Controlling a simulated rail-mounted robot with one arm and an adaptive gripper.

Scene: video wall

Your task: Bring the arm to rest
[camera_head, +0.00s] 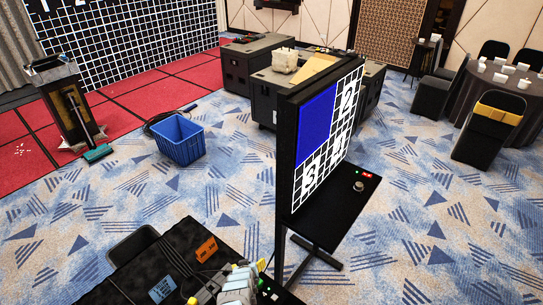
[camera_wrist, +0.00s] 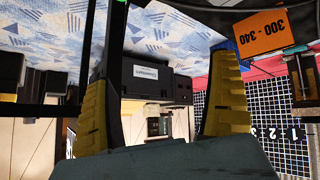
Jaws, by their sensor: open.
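My gripper (camera_wrist: 163,72) shows in the wrist view with its two yellow-padded fingers wide apart. It is open, and nothing is held between the fingers. The wrist picture looks upside down, with the floor at the top. In the head view, part of my arm and gripper (camera_head: 236,287) is at the bottom edge, over the right part of a black table (camera_head: 140,268). The head view cuts off the rest of the arm.
A display panel (camera_head: 343,130) with a blue section stands just right of my gripper, with a black shelf (camera_head: 325,205) on it. An orange card (camera_head: 206,249) and a blue card (camera_head: 162,289) are on the table. A blue crate (camera_head: 180,145) stands on open carpet.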

